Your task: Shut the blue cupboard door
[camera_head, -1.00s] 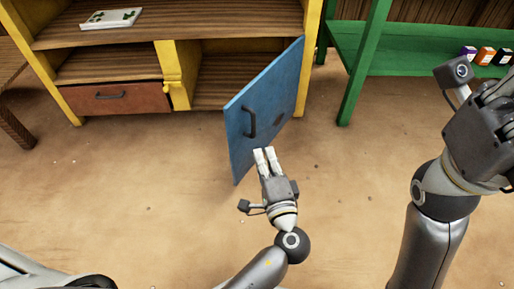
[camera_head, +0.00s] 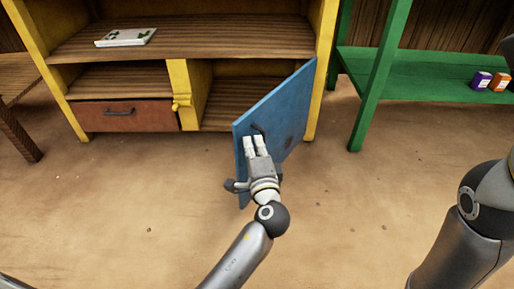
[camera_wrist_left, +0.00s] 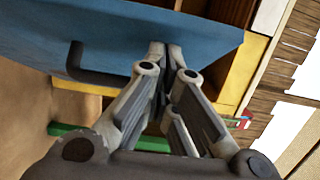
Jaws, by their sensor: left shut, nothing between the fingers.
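The blue cupboard door (camera_head: 283,108) stands open, hinged at the right yellow post and swung out toward me. Its dark handle (camera_head: 257,130) is partly hidden by my left gripper. My left gripper (camera_head: 254,140) is shut and empty, with its fingertips at the outer face of the door near its free edge. In the left wrist view the blue door (camera_wrist_left: 120,35) fills the top, with the dark handle (camera_wrist_left: 95,76) left of the left gripper's fingers (camera_wrist_left: 165,50). The fingertips look against or very close to the door; I cannot tell contact for sure. My right gripper is out of view.
A green shelf (camera_head: 430,80) with small boxes (camera_head: 481,81) stands right. The floor in front is clear.

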